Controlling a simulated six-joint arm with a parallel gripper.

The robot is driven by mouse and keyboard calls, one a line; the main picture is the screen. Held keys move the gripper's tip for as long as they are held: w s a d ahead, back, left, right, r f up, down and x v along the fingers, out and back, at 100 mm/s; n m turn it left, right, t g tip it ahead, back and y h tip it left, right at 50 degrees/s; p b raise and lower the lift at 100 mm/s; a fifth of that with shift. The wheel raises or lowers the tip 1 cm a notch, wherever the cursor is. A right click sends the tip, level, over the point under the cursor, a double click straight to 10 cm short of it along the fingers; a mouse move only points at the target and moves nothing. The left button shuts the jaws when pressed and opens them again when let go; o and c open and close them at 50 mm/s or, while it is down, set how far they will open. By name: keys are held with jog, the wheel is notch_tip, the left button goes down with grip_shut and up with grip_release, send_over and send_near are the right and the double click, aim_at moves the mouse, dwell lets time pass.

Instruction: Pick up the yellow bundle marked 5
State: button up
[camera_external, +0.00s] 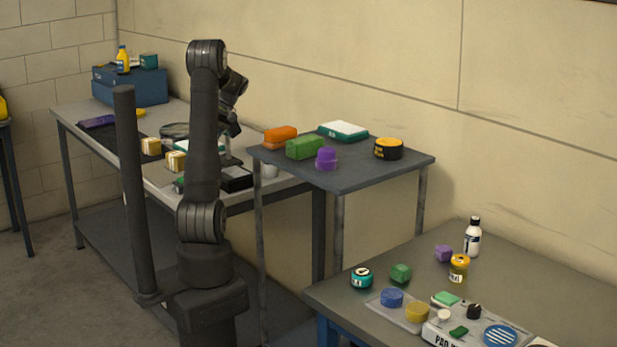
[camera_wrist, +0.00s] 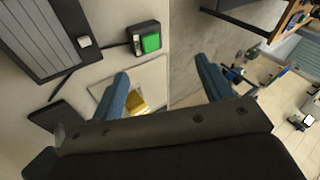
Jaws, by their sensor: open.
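Two yellow-tan bundles with pale bands sit on the long grey table in the external view: one (camera_external: 151,147) farther left, the other (camera_external: 176,161) nearer the table's front edge. I cannot read a 5 on either. In the wrist view a yellow block (camera_wrist: 138,104) lies on a pale sheet or tray, partly hidden by my left finger and the gripper body. I cannot tell which bundle it is. My gripper (camera_wrist: 163,80) has its two blue fingers wide apart, nothing held between them. In the external view it is partly hidden behind my arm.
In the wrist view a black box with a green top (camera_wrist: 150,42) and a dark ribbed panel (camera_wrist: 42,38) lie nearby. The table edge and floor are to the right. A higher side table (camera_external: 400,172) holds several coloured objects. A dark post (camera_external: 132,190) stands near the table.

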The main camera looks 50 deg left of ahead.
jog(key=w+a+t, duration=0.3)
jog(key=a, duration=1.8)
jog(key=t+y, duration=0.2)
jog(key=t, duration=0.1)
send_near(157, 149)
jog(key=x, duration=0.4)
jog(key=shift+s+d, duration=0.1)
jog(key=shift+s, duration=0.2)
jog(key=shift+w+x, duration=0.1)
jog(key=shift+x, duration=1.2)
jog(key=shift+w+x, duration=0.15)
jog(key=shift+x, duration=1.2)
jog(key=shift+y, duration=0.3)
jog(key=c, duration=1.1)
jog(key=shift+c, duration=0.2)
jog(key=shift+r, duration=0.1)
